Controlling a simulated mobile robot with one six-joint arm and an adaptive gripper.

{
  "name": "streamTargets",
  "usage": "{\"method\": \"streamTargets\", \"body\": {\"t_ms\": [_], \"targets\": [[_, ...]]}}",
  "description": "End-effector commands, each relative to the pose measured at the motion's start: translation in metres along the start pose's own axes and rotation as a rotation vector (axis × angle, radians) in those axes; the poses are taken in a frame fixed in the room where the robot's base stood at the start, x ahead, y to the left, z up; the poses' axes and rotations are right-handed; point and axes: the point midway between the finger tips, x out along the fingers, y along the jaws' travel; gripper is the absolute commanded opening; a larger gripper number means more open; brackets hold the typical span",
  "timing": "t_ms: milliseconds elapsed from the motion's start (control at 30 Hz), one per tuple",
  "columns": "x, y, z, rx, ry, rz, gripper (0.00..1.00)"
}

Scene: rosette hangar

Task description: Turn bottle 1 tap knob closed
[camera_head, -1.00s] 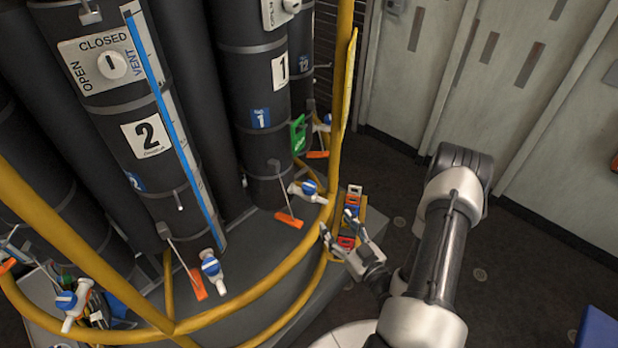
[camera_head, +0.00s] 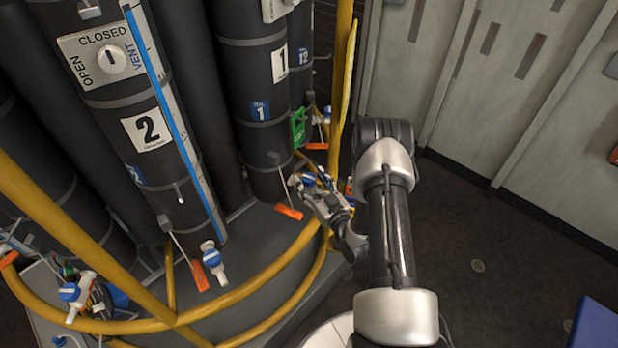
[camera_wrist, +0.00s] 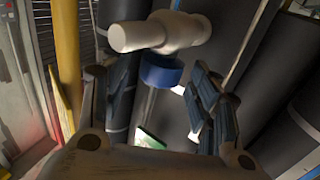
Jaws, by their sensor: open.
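Bottle 1 (camera_head: 260,75) is a dark cylinder with a white "1" label, right of bottle 2 in the head view. Its tap (camera_wrist: 165,32) is a white fitting with a blue knob (camera_wrist: 161,71) in the wrist view. My gripper (camera_head: 303,185) is at this tap and partly covers it in the head view. In the wrist view my open gripper (camera_wrist: 150,100) has one finger on each side, with the blue knob a little beyond and between the fingertips. I cannot tell whether a finger touches it.
A yellow rail (camera_head: 262,272) curves around the rosette base, close under my gripper. Bottle 2 (camera_head: 148,140) has its own blue-knobbed tap (camera_head: 212,260) at left. A green tag (camera_head: 298,130) hangs behind my gripper. Open floor (camera_head: 480,235) lies to the right.

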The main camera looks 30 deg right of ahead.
Motion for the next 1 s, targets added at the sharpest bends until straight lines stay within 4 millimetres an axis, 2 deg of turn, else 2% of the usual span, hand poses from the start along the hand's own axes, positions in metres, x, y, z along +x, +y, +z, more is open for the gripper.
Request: {"method": "streamTargets", "body": {"t_ms": [200,467,1000], "targets": [[0.016,0.0,0.0,0.0,0.0,0.0,0.56],[0.017,0.0,0.0,0.001,0.0,0.0,0.56],[0.016,0.0,0.0,0.001,0.0,0.0,0.21]]}}
